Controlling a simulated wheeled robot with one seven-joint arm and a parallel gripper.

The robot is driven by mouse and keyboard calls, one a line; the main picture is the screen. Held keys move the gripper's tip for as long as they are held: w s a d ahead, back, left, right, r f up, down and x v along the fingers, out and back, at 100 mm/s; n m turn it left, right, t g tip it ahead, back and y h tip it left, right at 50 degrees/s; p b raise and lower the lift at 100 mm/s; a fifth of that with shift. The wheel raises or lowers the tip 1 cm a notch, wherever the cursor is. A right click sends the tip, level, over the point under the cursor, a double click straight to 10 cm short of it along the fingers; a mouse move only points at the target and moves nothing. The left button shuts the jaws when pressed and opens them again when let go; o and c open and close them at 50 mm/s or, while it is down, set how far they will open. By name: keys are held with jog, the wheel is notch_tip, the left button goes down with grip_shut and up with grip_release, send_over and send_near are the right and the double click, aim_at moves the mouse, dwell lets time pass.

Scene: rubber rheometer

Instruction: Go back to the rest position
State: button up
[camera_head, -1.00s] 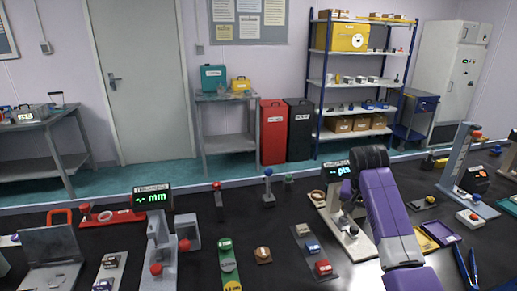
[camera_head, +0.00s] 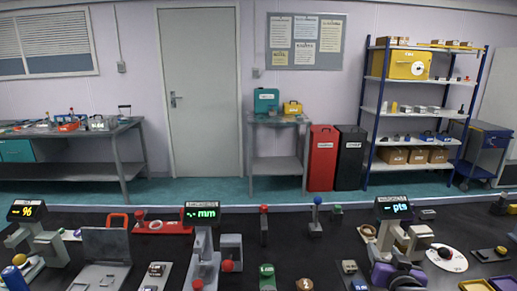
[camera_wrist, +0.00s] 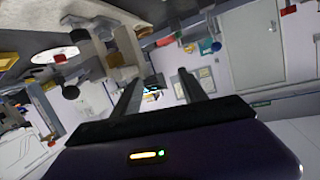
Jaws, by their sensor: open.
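My gripper (camera_wrist: 158,82) shows in the wrist view with its two dark fingers apart and nothing between them. The wrist view is tilted, with bench items and a pale wall beyond the fingers. In the head view, purple and dark parts of my arm stand low at the right of centre, in front of the instrument with the "pts" display (camera_head: 397,206). The fingers cannot be made out there.
The black bench (camera_head: 335,250) carries several instruments, including one with an "mm" display (camera_head: 203,213) and one with a "%" display (camera_head: 27,211). A white oval plate (camera_head: 446,262) lies right of my arm. Red bin (camera_head: 322,158) and shelves (camera_head: 415,110) stand beyond.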

jog(key=s+a+f+n+y, duration=0.1)
jog(key=s+a, duration=0.3)
jog(key=s, duration=1.3)
jog(key=s+a+f+n+y, duration=0.1)
jog(key=s+a, duration=0.4)
jog(key=s, duration=1.2)
jog(key=s+a+n+y, duration=0.1)
jog(key=s+a, duration=0.3)
jog(key=s, duration=1.3)
jog(key=shift+s+a+f+n, duration=0.3)
jog(key=shift+s+f+n, duration=0.1)
